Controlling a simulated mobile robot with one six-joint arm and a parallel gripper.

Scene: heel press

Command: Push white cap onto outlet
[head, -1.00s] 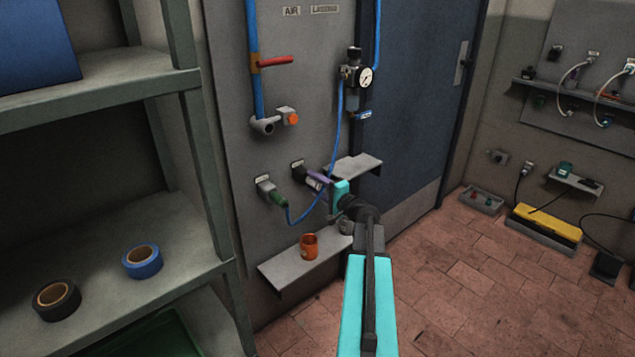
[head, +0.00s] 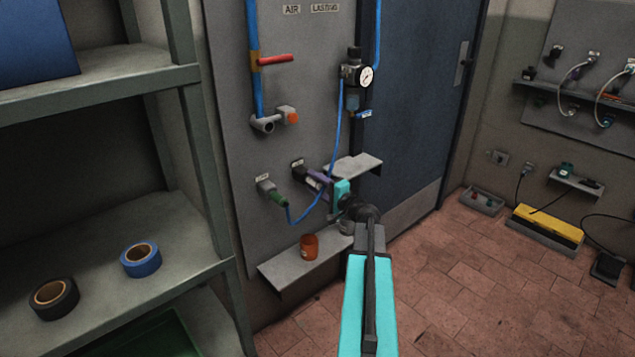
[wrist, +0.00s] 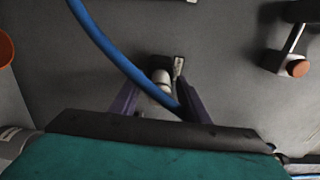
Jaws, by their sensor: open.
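My gripper (head: 314,180) is at the grey wall panel (head: 225,120), by the outlet (head: 298,165) to the right of the green-ended hose fitting (head: 275,195). In the wrist view my gripper's two purple fingers (wrist: 160,98) stand apart. A pale cylinder, seemingly the white cap (wrist: 162,78), shows between them close to the panel. A small label sits beside it. The fingers and the blue hose (wrist: 110,57) partly cover this spot. I cannot tell whether the cap touches a finger or how far it sits on the outlet.
The blue hose loops close to my gripper. A small ledge (head: 360,163) is just right of it. An orange cup (head: 309,247) stands on a lower shelf (head: 285,273). A valve with an orange end (head: 291,117) sticks out above. Tape rolls lie on the left rack.

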